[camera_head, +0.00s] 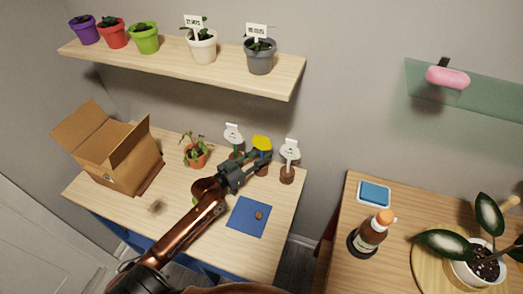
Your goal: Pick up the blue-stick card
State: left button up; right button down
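Three tags on sticks stand in a row at the back of the left table. The left one is a white card (233,132) on a green stick. The middle one is a yellow card (262,142) with a little blue showing just below it. The right one is a white card (290,150) on a pale stick in a brown base. My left gripper (265,163) reaches in at the middle tag, just below the yellow card. Its fingers look spread, with no clear grip on the stick. The gripper hides the middle tag's lower part. My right gripper is out of view.
A shelf of pots (190,62) hangs above. A second table (340,235) at right holds a bottle (370,235).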

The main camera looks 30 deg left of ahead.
aim_at(262, 136)
pick_arm(q)
jog(key=shift+c, duration=0.3)
grip_shut()
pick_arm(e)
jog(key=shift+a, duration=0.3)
